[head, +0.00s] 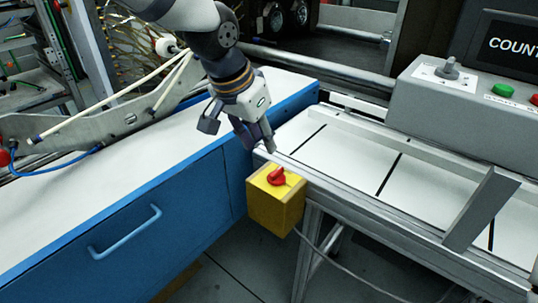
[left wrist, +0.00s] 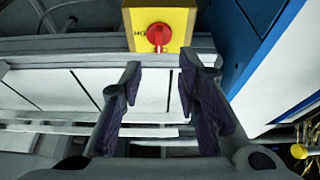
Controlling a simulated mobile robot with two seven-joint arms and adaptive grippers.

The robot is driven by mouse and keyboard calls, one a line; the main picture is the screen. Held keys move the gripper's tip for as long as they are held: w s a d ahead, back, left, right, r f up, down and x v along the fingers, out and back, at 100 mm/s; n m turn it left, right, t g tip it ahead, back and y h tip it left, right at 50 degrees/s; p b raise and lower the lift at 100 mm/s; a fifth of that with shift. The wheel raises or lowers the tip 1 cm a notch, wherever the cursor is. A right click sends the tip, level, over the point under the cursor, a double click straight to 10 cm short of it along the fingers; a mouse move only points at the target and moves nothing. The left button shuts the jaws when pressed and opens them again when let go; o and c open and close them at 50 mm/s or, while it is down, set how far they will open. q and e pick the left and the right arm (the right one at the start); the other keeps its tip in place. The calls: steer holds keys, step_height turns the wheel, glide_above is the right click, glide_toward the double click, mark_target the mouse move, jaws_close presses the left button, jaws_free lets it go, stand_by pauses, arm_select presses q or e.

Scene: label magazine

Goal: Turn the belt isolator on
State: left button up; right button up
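The belt isolator is a yellow box (head: 268,208) with a red rotary knob (head: 276,176) on its top face. It is fixed at the near left corner of the conveyor frame. In the left wrist view the yellow box (left wrist: 177,22) and red knob (left wrist: 159,35) are at the top centre, beyond the fingertips. My left gripper (head: 240,136) is above and behind the isolator in the head view, apart from it. In the left wrist view its fingers (left wrist: 160,75) are spread with nothing between them. My right gripper does not show.
A white-topped blue cabinet (head: 130,210) stands left of the isolator. The white conveyor bed (head: 350,160) with black lines runs right. A grey control panel (head: 450,105) with a selector and green button (head: 503,90) is at right. A cable hangs below the isolator.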

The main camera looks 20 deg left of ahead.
mark_target(276, 171)
arm_select(q)
steer(key=b+x, duration=0.1)
steer(key=x, duration=1)
steer(key=shift+d+r, duration=0.1)
steer(key=shift+d, duration=0.05)
steer(key=shift+w+f, duration=0.25)
steer(key=shift+f, duration=0.15)
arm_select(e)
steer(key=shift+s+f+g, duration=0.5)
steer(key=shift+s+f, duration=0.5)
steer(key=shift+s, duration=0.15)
arm_select(q)
steer(key=shift+c, duration=0.6)
jaws_close()
